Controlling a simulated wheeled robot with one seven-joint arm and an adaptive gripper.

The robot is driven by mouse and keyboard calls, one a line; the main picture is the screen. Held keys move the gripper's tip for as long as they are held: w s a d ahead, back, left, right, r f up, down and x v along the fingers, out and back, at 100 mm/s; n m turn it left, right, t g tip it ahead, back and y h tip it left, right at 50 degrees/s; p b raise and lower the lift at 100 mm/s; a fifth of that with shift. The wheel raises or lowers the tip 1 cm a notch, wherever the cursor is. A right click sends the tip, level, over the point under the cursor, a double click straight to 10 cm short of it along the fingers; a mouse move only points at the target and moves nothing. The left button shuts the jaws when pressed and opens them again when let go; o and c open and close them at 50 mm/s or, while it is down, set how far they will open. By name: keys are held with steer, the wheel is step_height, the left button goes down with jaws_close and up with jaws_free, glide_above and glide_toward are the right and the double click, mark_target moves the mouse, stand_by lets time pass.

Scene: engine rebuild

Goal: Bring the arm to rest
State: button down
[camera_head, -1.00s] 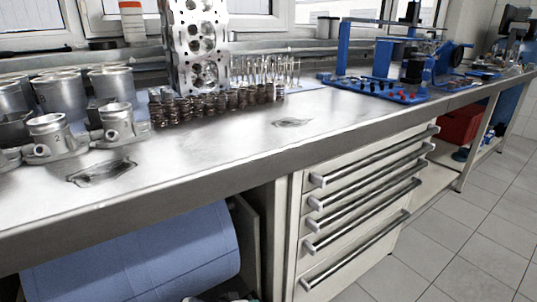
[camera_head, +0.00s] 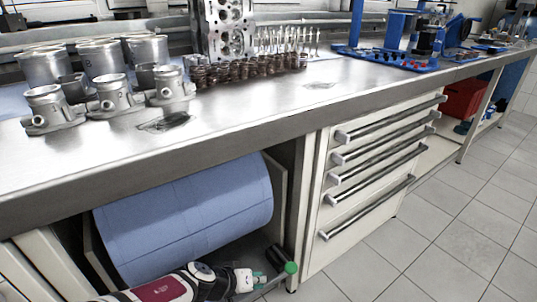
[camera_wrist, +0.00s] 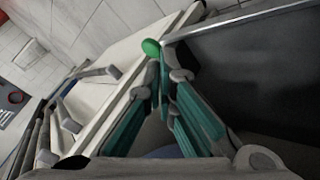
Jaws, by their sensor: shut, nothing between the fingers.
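My gripper (camera_head: 262,278) shows at the bottom of the head view, low in front of the workbench, near the shelf below the blue roll. In the wrist view its teal fingers (camera_wrist: 162,62) converge at the tips, shut, and I see nothing held between them. A small green rounded piece (camera_head: 290,268) shows just right of the fingertips. It also shows beside the tips in the wrist view (camera_wrist: 151,47); whether it touches them I cannot tell. Part of my arm lies along the bottom edge of the head view.
The steel workbench (camera_head: 240,125) carries metal cylinders (camera_head: 98,62), valve springs (camera_head: 245,70) and a blue tool board (camera_head: 390,60). Under it are a large blue roll (camera_head: 185,215) and a white drawer cabinet (camera_head: 370,180) with protruding handles. Tiled floor (camera_head: 440,235) is open at right.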

steer(key=s+d+r+m+g+y, duration=0.1)
steer(key=s+d+r+g+y, duration=0.2)
steer(key=r, duration=0.6)
steer(key=s+d+r+g+y, duration=0.2)
steer(key=s+d+r, duration=0.3)
steer(key=r, duration=0.4)
steer(key=s+d+r+m+g+y, duration=0.1)
steer(key=s+d+r+g+y, duration=0.25)
steer(key=r, duration=0.65)
steer(key=s+d+r+n+t+h, duration=0.1)
steer(key=s+d+r, duration=0.4)
steer(key=s, duration=0.4)
steer(key=s+d+r+n+t+h, duration=0.1)
steer(key=s+d+r+t, duration=0.1)
steer(key=s+d+r, duration=0.45)
step_height(320, 180, up, 31)
steer(key=s+t+p, duration=0.2)
steer(key=t+p, duration=0.2)
steer(key=p, duration=2.7)
steer(key=shift+a+r+p, duration=0.2)
steer(key=shift+a+p, duration=0.2)
steer(key=shift+w, duration=0.1)
